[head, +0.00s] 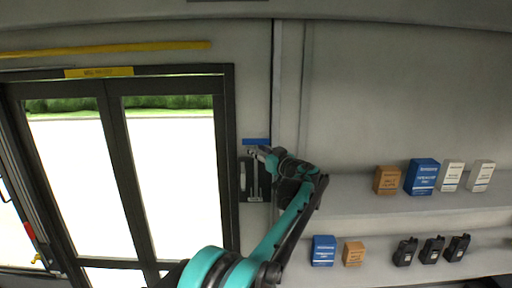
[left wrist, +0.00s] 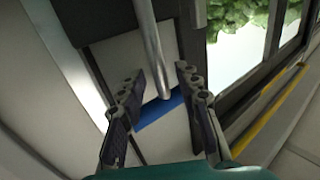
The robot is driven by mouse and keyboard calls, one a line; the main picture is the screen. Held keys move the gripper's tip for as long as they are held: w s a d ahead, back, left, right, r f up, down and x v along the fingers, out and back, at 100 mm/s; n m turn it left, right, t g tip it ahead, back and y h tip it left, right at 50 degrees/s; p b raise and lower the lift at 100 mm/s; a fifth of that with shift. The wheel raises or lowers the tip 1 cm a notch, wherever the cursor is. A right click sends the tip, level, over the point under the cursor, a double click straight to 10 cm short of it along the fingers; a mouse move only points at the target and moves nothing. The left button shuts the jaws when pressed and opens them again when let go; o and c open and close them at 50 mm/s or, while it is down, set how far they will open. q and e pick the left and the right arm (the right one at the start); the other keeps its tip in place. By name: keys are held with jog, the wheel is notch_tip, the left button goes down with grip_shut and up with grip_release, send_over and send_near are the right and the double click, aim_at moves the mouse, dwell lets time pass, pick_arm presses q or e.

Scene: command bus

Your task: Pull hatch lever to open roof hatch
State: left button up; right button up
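The hatch lever shows in the left wrist view as a grey metal rod (left wrist: 150,45). Its rounded end lies between the two fingers of my left gripper (left wrist: 160,74), which are apart, with a gap visible on both sides of the rod. In the head view my left gripper (head: 261,152) is at the top of the dark lever panel (head: 244,180) beside the door, just below a blue label (head: 256,142). The gripper partly covers the lever there. The blue label (left wrist: 158,114) also shows behind the rod's end in the wrist view. The roof hatch is not identifiable. My right gripper is not in view.
A glazed double door (head: 118,160) stands left of the panel, with a yellow rail (head: 120,48) above it. Right of my arm, shelves (head: 345,192) hold blue, orange and white boxes and several black radios (head: 432,249). The wall above the shelves is bare.

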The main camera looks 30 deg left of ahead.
pick_arm(q)
jog(key=shift+w+a, duration=0.1)
jog(key=shift+a, duration=0.15)
jog(key=shift+r, duration=0.1)
grip_shut()
